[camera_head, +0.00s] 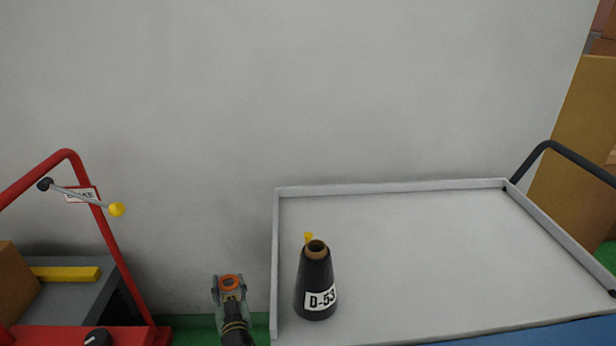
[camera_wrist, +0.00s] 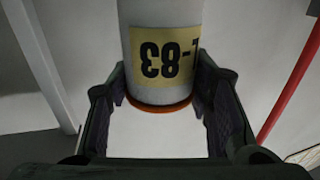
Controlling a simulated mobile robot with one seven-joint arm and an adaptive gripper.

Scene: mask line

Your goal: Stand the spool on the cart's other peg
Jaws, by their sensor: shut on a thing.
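My gripper (camera_head: 230,297) is to the left of the cart, beside its left rim. In the wrist view its fingers (camera_wrist: 160,95) are shut on a pale spool (camera_wrist: 160,25) with an orange rim and a yellowish label, upside down and partly cut off. In the head view the spool's orange end ring (camera_head: 231,281) faces up; most of its body is hidden. The cart (camera_head: 420,260) is a grey tray with raised rims. A dark cone spool (camera_head: 316,275) labelled D-53 stands upright on it near the left. A yellow peg tip (camera_head: 308,236) shows just behind that spool; its lower part is hidden.
A red-framed trolley (camera_head: 110,240) with a yellow-knobbed lever (camera_head: 116,209) stands on the left. A dark handle (camera_head: 550,148) rises at the cart's right end, near stacked cardboard boxes (camera_head: 580,140). A plain wall is behind. The cart's middle and right are bare.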

